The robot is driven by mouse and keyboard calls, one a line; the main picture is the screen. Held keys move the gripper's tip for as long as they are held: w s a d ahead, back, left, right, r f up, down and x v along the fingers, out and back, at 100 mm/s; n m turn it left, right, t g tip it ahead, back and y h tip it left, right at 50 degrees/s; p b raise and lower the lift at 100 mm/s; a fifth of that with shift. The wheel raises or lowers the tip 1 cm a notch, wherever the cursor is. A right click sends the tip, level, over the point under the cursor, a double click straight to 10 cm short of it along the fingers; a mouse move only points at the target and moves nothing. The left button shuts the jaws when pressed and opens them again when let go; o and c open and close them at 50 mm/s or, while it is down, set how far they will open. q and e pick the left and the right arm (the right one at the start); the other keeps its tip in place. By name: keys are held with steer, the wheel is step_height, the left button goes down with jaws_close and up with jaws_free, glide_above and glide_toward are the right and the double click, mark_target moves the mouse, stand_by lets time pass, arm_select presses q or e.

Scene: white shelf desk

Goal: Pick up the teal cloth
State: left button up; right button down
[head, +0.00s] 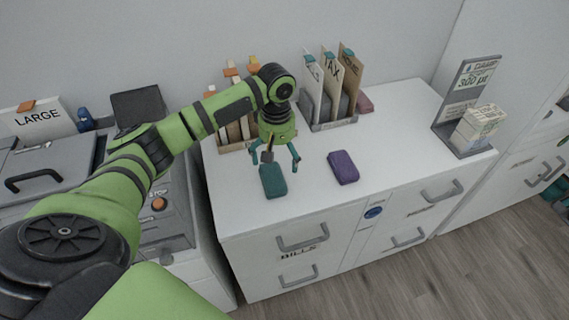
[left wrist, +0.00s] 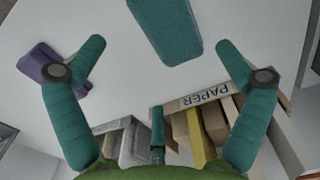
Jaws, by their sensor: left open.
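The teal cloth (head: 273,181), a folded rounded block, lies on the white desk top near its front left. It also shows at the top middle of the left wrist view (left wrist: 167,28). My left gripper (head: 275,160) is open above the cloth's far end, with its fingers spread. In the left wrist view the two teal fingers (left wrist: 158,52) stand either side of the cloth's line, and nothing is between them. I cannot tell whether the fingertips touch the desk. My right gripper is not in view.
A purple cloth (head: 343,167) lies to the right of the teal one. File holders (head: 331,123) stand behind, one labelled PAPER in the wrist view (left wrist: 205,99). A sign stand (head: 464,110) with small boxes is at the right. The desk's front right is clear.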

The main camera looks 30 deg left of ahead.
mark_target(277, 175)
arm_select(q)
steer(key=f, duration=0.1)
steer(key=s+f, duration=0.1)
steer(key=f, duration=0.1)
steer(key=shift+s+d+f, duration=0.25)
steer(key=shift+f, duration=0.15)
step_height(277, 175, down, 2)
steer(key=shift+f, duration=0.1)
steer(key=shift+w+f, duration=0.1)
steer(key=shift+f, duration=0.1)
steer(key=c, duration=1)
step_height(277, 175, up, 4)
steer(key=shift+w+r, duration=0.1)
steer(key=w+d+r+b, duration=0.1)
steer(key=w+d+r, duration=0.3)
steer(key=d+r, duration=0.3)
steer(key=d, duration=0.4)
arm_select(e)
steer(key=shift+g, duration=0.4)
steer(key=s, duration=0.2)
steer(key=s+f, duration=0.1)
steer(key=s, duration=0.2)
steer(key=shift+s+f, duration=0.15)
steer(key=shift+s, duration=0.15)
